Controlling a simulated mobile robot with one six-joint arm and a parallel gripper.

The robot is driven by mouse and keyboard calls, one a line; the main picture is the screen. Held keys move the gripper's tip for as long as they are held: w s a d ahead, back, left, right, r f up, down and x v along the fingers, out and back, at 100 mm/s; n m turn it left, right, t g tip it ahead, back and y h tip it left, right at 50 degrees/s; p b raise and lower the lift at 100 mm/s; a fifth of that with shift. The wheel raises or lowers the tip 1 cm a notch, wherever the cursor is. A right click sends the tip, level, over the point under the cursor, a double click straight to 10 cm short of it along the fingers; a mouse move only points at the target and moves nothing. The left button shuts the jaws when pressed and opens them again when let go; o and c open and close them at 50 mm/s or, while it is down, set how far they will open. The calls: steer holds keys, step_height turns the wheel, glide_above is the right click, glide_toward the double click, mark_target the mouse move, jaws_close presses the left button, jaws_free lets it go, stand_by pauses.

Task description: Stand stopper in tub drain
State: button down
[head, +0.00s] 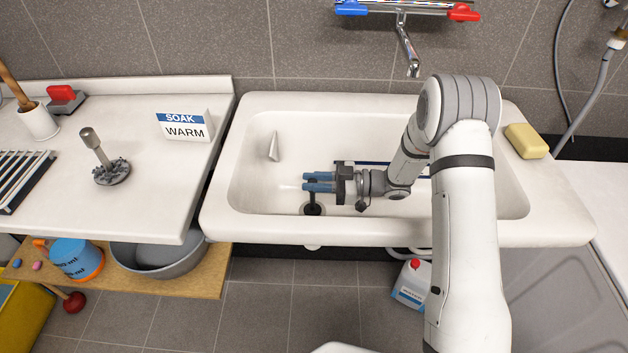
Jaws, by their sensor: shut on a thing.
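The white tub (255,212) fills the middle of the head view. My gripper (318,182), with blue fingers, reaches in from the right, low over the left part of the tub. It is shut on the stem of a dark stopper (313,207). The stopper looks about upright, with its wide dark base below the fingers near the tub's front wall. The drain cannot be made out apart from this dark base, so I cannot tell whether the stopper sits in it or above it.
A small white cone (273,147) stands in the tub behind my gripper. A yellow soap (526,141) lies on the right rim. The tap (408,50) hangs over the back. A metal strainer (108,168) and a SOAK WARM sign (185,127) stand on the left counter.

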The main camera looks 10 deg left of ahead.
steer(key=c, duration=1.2)
jaws_free()
steer(key=shift+o, duration=0.2)
steer(key=v, duration=0.7)
steer(key=shift+d, duration=0.35)
